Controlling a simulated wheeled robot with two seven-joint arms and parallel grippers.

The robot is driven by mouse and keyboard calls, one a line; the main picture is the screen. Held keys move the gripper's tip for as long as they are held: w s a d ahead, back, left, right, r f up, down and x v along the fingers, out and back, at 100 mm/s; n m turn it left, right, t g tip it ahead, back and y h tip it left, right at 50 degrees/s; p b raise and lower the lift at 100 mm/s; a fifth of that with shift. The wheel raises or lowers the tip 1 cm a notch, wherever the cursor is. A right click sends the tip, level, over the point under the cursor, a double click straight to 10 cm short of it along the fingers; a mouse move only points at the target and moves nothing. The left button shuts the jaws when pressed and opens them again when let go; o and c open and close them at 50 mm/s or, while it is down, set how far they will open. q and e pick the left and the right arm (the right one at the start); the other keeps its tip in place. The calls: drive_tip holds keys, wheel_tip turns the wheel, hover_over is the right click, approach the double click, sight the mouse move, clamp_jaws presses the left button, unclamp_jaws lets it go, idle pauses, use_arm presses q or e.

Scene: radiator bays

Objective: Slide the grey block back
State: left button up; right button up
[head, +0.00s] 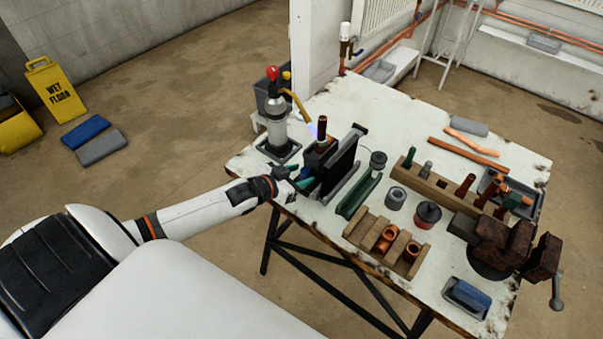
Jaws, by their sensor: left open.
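My left arm reaches in from the left, and its open gripper (302,178) is at the left edge of the workbench (440,275). It is beside a dark grey upright block (340,165) in a low grey stand. A copper tube with a dark top (322,130) rises behind the gripper, next to the block. The fingertips are small and partly hidden against the dark parts, so I cannot tell whether they touch the block. Whether this is the task's grey block is not certain. My right gripper is not in view.
A torch on a grey canister (277,115) stands behind the gripper. A green tool (360,195), a grey cylinder (396,198), a red-and-black tin (427,214), a wooden rack (385,242) and a rusty vise (503,245) stand to the right. Bare bench lies near the front edge.

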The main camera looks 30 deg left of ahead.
use_arm(q)
drive_tip(key=shift+w+d+f, duration=0.15)
drive_tip(key=shift+w+f, duration=0.05)
drive_tip(key=shift+w, duration=0.35)
